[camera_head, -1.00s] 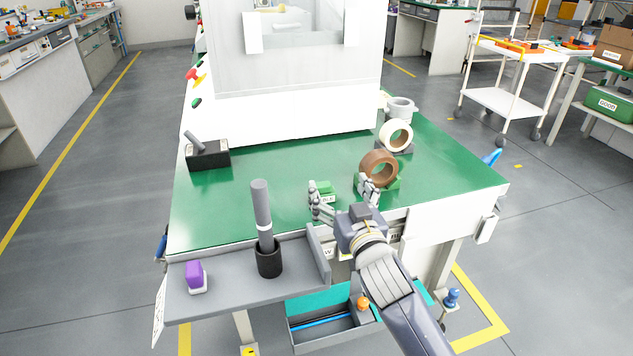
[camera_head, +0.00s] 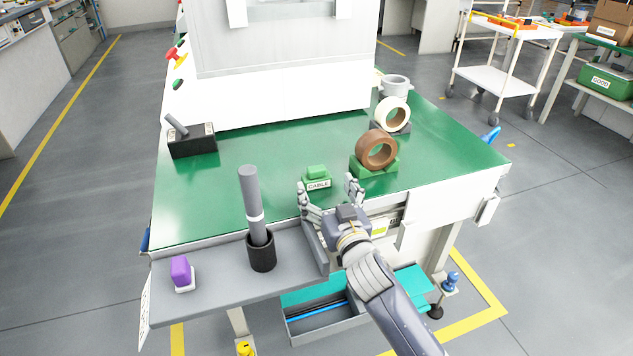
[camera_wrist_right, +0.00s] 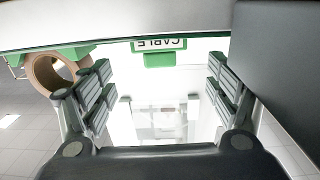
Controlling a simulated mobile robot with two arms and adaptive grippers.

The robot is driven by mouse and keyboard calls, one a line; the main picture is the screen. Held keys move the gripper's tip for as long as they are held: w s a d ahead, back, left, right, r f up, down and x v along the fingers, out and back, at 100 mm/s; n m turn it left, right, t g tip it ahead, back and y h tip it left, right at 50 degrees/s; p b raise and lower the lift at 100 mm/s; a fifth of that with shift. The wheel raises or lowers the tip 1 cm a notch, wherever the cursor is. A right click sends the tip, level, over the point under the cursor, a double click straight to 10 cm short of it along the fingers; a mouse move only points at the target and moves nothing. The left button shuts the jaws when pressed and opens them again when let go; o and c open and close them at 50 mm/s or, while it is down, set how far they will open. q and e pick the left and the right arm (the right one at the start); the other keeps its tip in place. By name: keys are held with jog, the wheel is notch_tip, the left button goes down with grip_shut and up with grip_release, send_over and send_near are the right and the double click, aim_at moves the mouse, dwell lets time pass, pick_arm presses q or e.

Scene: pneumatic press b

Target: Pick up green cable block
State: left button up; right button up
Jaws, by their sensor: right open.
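The green cable block (camera_head: 317,172) with a white CABLE label sits on the green tabletop (camera_head: 260,150) near its front edge. It also shows in the right wrist view (camera_wrist_right: 160,60), upside down, at the top between the fingers. My right gripper (camera_head: 327,190) is open and empty at the table's front edge, just in front of the block. Its fingers are spread wide, and the block is beyond the fingertips, not touched as far as I can tell. In the wrist view the open fingers (camera_wrist_right: 160,88) flank the block. My left gripper is not in view.
A brown tape roll (camera_head: 376,150) on a green holder stands right of the block, with a white roll (camera_head: 391,115) behind it. A grey shelf (camera_head: 215,292) at front left bears a grey rod in a black cup (camera_head: 261,252) and a purple block (camera_head: 180,270).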

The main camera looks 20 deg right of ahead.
aim_at(318, 173)
jog(key=shift+w+r, duration=0.1)
jog(key=shift+w, duration=1.05)
jog(key=w+b, duration=0.1)
jog(key=w, duration=0.4)
jog(key=shift+w, duration=0.1)
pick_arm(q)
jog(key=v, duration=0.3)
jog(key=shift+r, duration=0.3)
pick_arm(e)
jog(key=c, duration=1.2)
